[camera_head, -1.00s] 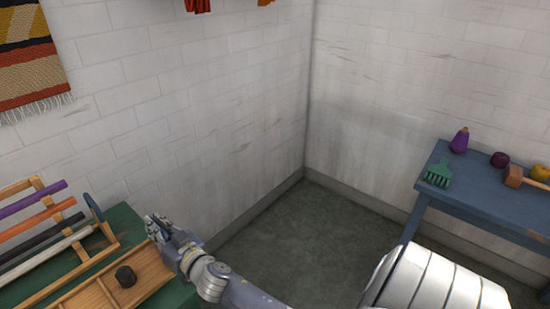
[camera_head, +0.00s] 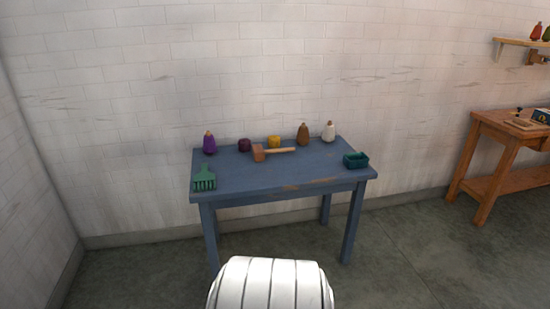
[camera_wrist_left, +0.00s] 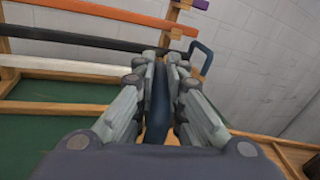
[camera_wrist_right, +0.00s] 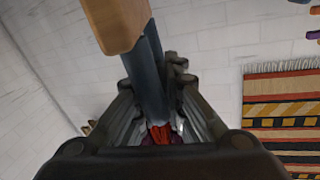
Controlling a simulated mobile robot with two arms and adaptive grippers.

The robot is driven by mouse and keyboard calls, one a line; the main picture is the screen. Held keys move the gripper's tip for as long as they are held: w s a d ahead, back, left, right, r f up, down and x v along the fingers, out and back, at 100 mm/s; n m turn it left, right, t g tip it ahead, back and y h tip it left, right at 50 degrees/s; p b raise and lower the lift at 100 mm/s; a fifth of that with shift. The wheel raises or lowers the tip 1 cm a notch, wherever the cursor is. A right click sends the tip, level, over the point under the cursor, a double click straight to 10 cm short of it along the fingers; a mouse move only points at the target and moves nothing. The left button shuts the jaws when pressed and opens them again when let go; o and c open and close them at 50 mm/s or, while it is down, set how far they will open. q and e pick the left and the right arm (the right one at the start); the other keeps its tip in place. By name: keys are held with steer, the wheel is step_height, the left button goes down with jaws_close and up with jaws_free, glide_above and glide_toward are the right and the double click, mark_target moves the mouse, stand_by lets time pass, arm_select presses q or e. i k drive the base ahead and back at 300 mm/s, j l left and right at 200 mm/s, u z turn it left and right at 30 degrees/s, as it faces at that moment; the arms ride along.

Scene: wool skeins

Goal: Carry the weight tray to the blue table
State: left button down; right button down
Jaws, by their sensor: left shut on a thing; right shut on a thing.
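The blue table (camera_head: 275,175) stands against the white wall in the middle of the head view. In the left wrist view my left gripper (camera_wrist_left: 165,75) is shut on a dark blue upright handle (camera_wrist_left: 157,112). The weight tray's wood (camera_wrist_left: 285,152) shows at lower right there. In the right wrist view my right gripper (camera_wrist_right: 155,100) is shut on a dark blue handle (camera_wrist_right: 148,75) joined to a wooden part (camera_wrist_right: 115,20); it looks like the tray's other handle, though most of the tray is out of view. Neither gripper shows in the head view now.
On the blue table lie a green brush (camera_head: 204,179), a mallet (camera_head: 275,151), several coloured cones and balls, and a green box (camera_head: 356,160). Its front middle is clear. A wooden bench (camera_head: 500,150) stands at right. A rod rack (camera_wrist_left: 80,45) is near my left gripper.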

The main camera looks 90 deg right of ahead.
mark_target(284, 170)
steer(key=z, duration=2.05)
steer(key=i+l+z, duration=0.4)
steer(key=i+l, duration=0.3)
steer(key=i, duration=0.2)
steer(key=i+l, duration=0.35)
steer(key=i, duration=0.15)
steer(key=i+l, duration=0.3)
steer(key=i, duration=0.2)
